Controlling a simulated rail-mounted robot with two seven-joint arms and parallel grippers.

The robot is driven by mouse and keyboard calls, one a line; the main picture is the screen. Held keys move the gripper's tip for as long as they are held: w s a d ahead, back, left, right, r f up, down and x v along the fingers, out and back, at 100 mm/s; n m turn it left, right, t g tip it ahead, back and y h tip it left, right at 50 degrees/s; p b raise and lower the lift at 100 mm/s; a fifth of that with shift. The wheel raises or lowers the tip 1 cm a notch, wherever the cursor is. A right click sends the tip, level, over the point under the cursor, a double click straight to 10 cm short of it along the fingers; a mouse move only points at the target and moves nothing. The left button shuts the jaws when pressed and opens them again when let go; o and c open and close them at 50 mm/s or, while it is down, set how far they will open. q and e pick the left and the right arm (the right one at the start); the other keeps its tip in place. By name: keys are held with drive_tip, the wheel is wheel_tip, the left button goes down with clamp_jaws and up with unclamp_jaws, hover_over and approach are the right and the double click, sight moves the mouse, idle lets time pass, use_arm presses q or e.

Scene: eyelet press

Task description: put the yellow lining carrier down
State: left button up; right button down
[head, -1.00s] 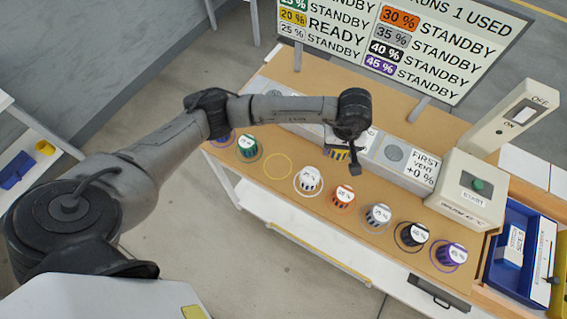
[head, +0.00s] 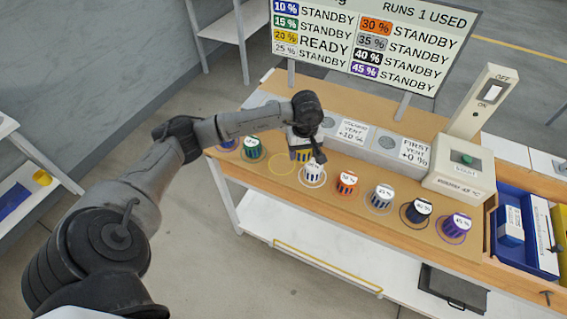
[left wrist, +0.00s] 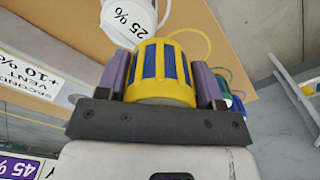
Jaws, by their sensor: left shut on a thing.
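The yellow lining carrier (head: 304,155), with dark blue panels, is held by my left gripper (head: 306,145) above the bench, behind the white 25 % carrier (head: 313,173). In the left wrist view the yellow carrier (left wrist: 163,75) sits between the two purple-padded fingers of my left gripper (left wrist: 163,85). A yellow ring outline (head: 279,165) on the bench is empty, just left of the carrier in the head view. Part of this ring also shows beyond the carrier in the left wrist view (left wrist: 208,42). My right gripper is in neither view.
A green carrier (head: 251,148) stands left of the empty ring. Orange (head: 346,182), grey (head: 381,196), black (head: 416,211) and purple (head: 456,225) carriers stand to the right in the row. A grey vent block (head: 372,145) runs behind. The board (head: 365,45) marks 20 % as READY.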

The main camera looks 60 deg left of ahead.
use_arm(q)
hover_over(282, 165)
wheel_tip(282, 165, down, 4)
drive_tip(key=shift+f, duration=0.2)
drive_tip(key=shift+f+b, duration=0.35)
drive_tip(key=shift+f, duration=1.65)
drive_tip(key=shift+f, duration=0.2)
drive_tip(key=o, duration=1)
drive_tip(key=shift+r, duration=0.1)
